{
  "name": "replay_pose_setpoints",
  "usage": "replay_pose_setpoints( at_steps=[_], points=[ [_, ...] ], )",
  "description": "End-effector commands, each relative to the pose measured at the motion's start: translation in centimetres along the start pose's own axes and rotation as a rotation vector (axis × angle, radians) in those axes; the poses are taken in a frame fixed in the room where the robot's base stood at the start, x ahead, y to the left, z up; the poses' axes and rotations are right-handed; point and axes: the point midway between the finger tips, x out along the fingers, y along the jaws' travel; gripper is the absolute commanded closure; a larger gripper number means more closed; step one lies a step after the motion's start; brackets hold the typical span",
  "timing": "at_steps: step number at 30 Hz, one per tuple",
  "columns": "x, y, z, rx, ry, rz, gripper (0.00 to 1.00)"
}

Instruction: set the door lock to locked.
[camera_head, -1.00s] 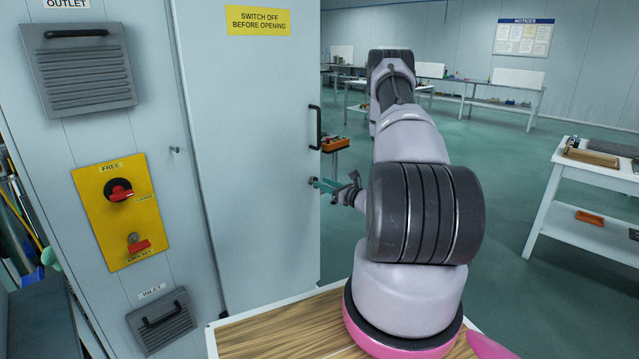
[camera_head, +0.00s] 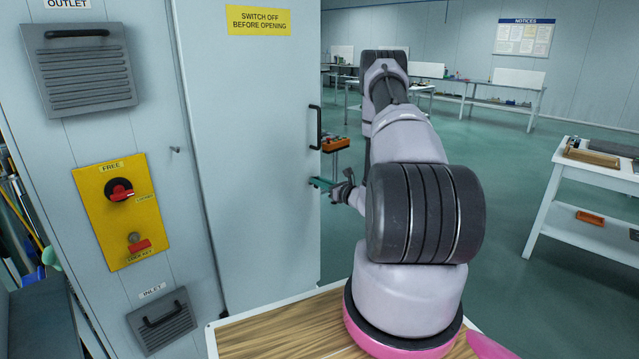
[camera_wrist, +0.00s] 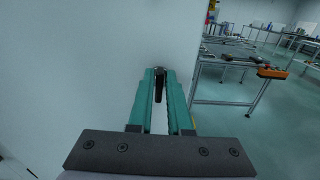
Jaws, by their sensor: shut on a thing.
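My gripper (camera_head: 322,183) is at the right edge of the tall grey cabinet door (camera_head: 255,170), below its black pull handle (camera_head: 315,127). In the wrist view my green fingers (camera_wrist: 159,75) are shut on a small dark lever (camera_wrist: 158,88) against the pale door. The fingers hide part of it, and its exact setting cannot be told. A yellow panel (camera_head: 107,232) at the left carries a red knob on a black disc (camera_head: 119,190), under a label reading FREE. A second small label stands to its right.
Vented covers, outlet (camera_head: 80,75) and inlet (camera_head: 162,322), sit on the cabinet left of the door. A wooden-topped surface (camera_head: 270,335) lies in front. A white bench (camera_head: 590,190) stands at the right. Open floor lies beyond the door's right edge.

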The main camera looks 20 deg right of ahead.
Motion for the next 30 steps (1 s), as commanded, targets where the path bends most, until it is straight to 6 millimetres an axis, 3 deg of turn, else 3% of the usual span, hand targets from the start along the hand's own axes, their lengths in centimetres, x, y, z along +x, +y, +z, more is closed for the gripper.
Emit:
replay_pose_setpoints(
  at_steps=[19, 30],
  points=[
    [-0.06, -0.13, -0.09, 0.094, 0.001, -0.001, 1.0],
    [-0.11, -0.38, -0.2, 0.316, 0.002, -0.002, 1.0]
  ],
)
